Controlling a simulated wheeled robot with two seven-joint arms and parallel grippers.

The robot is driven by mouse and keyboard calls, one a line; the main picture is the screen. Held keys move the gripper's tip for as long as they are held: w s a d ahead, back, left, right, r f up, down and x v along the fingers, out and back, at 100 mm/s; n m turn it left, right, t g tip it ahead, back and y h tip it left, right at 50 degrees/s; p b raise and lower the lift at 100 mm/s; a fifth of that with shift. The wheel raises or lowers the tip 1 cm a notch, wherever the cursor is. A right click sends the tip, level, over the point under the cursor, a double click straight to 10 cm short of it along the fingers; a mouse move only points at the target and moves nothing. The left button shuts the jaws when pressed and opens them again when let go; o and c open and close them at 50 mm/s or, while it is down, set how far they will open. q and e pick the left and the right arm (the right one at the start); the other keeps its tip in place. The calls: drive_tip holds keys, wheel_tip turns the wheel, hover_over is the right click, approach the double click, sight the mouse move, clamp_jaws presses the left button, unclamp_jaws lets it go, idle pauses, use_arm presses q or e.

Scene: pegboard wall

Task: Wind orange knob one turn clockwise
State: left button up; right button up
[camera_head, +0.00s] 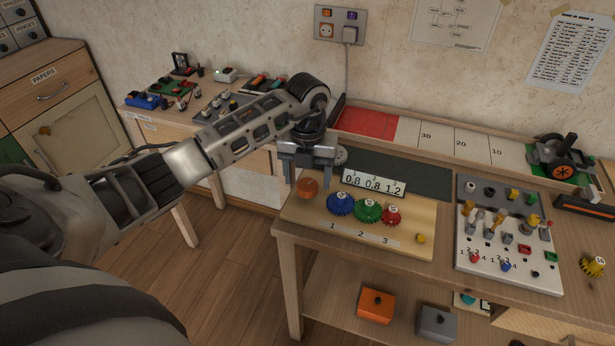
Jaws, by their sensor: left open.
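The orange knob (307,188) is at the left end of a light wooden board (345,243) on the workbench. My left gripper (308,176) comes in from the left and points down over the knob. Its jaws are open, one finger on each side of the space at the knob's back edge. I cannot tell whether a finger touches the knob. Blue (341,203), green (368,210) and red (391,215) gears sit to the knob's right. My right gripper is out of view.
A display plate (373,183) reading 0.8 0.8 1.2 stands behind the gears. A panel (510,265) of switches and plugs lies to the right. A side table (150,127) with small parts is behind my left arm.

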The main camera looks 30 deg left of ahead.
use_arm(q)
drive_tip(key=shift+f, duration=0.5)
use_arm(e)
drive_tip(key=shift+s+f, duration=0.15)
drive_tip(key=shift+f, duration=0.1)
use_arm(q)
drive_tip(key=c, duration=1)
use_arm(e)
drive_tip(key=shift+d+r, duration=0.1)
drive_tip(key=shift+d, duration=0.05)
